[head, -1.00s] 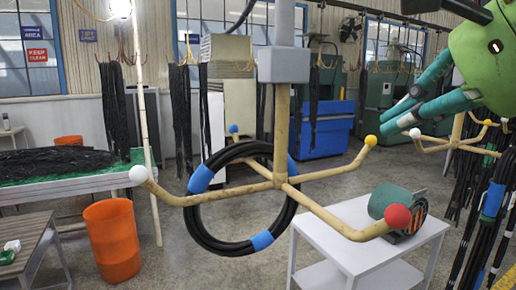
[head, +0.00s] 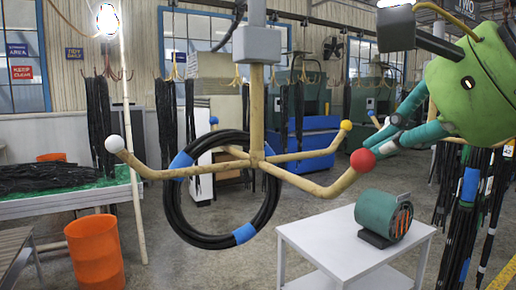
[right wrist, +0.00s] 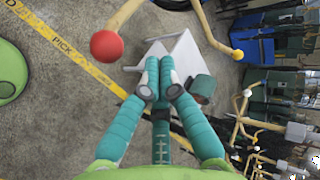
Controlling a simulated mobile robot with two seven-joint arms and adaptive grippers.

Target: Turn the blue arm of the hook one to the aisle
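Hook one hangs from a post (head: 257,100) with tan arms tipped white (head: 114,144), red (head: 362,160), yellow (head: 346,125) and blue. The blue-tipped arm (head: 214,120) points back and left, away from me. A black hose coil with blue bands (head: 244,233) hangs at the hook, around its blue-arm side. My right gripper (head: 380,146) is beside the red tip in the head view. In the right wrist view (right wrist: 160,62) its fingertips are together and empty, right of the red ball (right wrist: 107,45). Contact is unclear. My left gripper is out of view.
A white table (head: 340,245) with a green motor (head: 384,215) stands below right of the hook. An orange bin (head: 95,252) and a green-topped bench (head: 75,202) are at left. More hoses (head: 470,200) hang at right. Open floor lies behind.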

